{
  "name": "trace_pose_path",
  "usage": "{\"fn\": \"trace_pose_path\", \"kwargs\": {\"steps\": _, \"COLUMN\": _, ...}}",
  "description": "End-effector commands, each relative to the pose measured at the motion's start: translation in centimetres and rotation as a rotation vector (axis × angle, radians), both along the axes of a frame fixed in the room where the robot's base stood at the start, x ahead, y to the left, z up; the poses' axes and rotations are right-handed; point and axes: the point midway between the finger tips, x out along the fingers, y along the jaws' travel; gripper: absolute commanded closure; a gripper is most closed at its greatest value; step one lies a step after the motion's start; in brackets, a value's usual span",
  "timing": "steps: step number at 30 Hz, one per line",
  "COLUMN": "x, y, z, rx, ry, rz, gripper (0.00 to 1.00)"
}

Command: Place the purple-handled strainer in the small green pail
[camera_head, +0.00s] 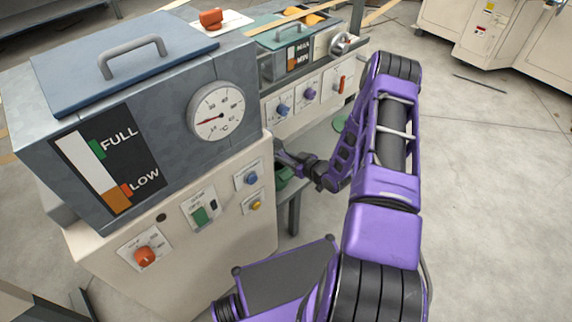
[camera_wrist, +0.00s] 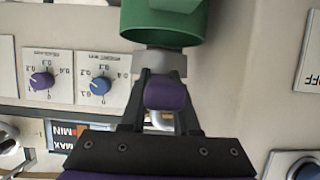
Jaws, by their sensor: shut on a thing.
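In the wrist view, my gripper (camera_wrist: 166,92) is shut on a purple handle (camera_wrist: 167,97), which I take to be the strainer's. Its strainer end cannot be made out. The small green pail (camera_wrist: 163,22) is just beyond the fingertips at the top of that view, cut off by the frame edge. A grey piece shows between the handle and the pail; I cannot tell which it belongs to. In the head view, my gripper (camera_head: 292,157) is beside the machine, above the pail (camera_head: 284,178), which is partly hidden by the machine corner and my arm.
A cream machine (camera_head: 245,237) with a grey tank (camera_head: 225,65), dial and knobs stands close left of my gripper. A second panel with blue and purple knobs (camera_head: 310,95) is behind it. A grey leg (camera_head: 294,214) stands below the pail. Open floor (camera_head: 490,190) lies to the right.

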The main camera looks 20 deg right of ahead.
Motion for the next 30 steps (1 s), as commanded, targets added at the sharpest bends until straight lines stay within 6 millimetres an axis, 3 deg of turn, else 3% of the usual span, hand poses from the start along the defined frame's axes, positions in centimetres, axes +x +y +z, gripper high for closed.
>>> {"fn": "trace_pose_path", "kwargs": {"steps": 1, "x": -0.3, "y": -0.1, "z": -1.6, "rx": 0.001, "ry": 0.007, "rz": -0.002, "gripper": 1.00}}
{"fn": "trace_pose_path", "kwargs": {"steps": 5, "x": -0.3, "y": -0.1, "z": -3.3, "rx": 0.001, "ry": 0.004, "rz": -0.001, "gripper": 1.00}}
{"fn": "trace_pose_path", "kwargs": {"steps": 28, "x": -0.3, "y": -0.1, "z": -4.5, "rx": 0.000, "ry": 0.003, "rz": 0.000, "gripper": 1.00}}
{"fn": "trace_pose_path", "kwargs": {"steps": 29, "x": -0.3, "y": -0.1, "z": -4.5, "rx": 0.000, "ry": 0.004, "rz": -0.001, "gripper": 0.67}}
{"fn": "trace_pose_path", "kwargs": {"steps": 30, "x": -0.3, "y": -0.1, "z": -4.5, "rx": 0.000, "ry": 0.004, "rz": -0.001, "gripper": 0.60}}
